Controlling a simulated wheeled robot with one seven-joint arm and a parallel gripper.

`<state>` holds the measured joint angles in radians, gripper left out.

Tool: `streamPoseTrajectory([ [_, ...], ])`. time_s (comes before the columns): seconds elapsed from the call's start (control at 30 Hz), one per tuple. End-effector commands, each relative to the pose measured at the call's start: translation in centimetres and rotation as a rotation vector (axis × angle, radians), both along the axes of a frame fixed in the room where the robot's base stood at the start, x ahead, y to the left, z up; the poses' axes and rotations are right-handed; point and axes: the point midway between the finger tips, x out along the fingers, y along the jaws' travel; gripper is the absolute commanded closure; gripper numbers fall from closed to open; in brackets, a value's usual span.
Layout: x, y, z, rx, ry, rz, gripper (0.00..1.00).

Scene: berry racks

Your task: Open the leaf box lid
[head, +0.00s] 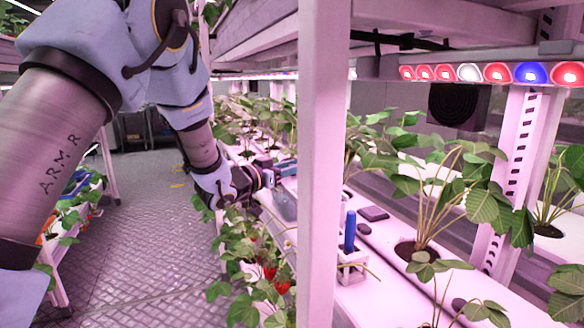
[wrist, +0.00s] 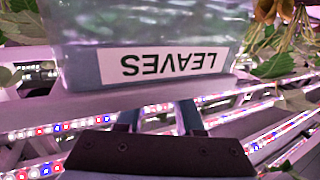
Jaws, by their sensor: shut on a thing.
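The leaf box (wrist: 150,30) is clear-sided and fills the upper middle of the wrist view. Its white LEAVES label (wrist: 165,64) appears upside down there, on a blue-grey band. In the head view the box (head: 284,206) is small, beside the rack post at the shelf edge. My gripper (head: 272,178) is at the top of the box. In the wrist view its fingers (wrist: 158,112) reach up to the band's edge and are shut on what appears to be the lid. The exact grip is hidden, and I cannot tell whether the lid is raised.
A white rack post (head: 322,150) stands right of my gripper. A blue-handled tool (head: 350,230) stands in a white holder (head: 352,266). Strawberry plants (head: 440,190) fill the shelves, and red berries (head: 276,276) hang below my gripper. The aisle floor (head: 150,230) at left is clear.

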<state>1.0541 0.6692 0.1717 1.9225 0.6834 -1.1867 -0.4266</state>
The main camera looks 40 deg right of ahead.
Motion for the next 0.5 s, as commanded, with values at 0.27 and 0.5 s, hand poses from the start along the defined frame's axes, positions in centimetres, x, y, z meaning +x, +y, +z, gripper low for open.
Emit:
streamPoseTrajectory([
  [0.27, -5.4, 2.1, -0.2, -0.004, 0.001, -0.001, 1.00],
  [0.5, -7.1, 2.7, 0.0, -0.002, -0.001, -0.002, 1.00],
])
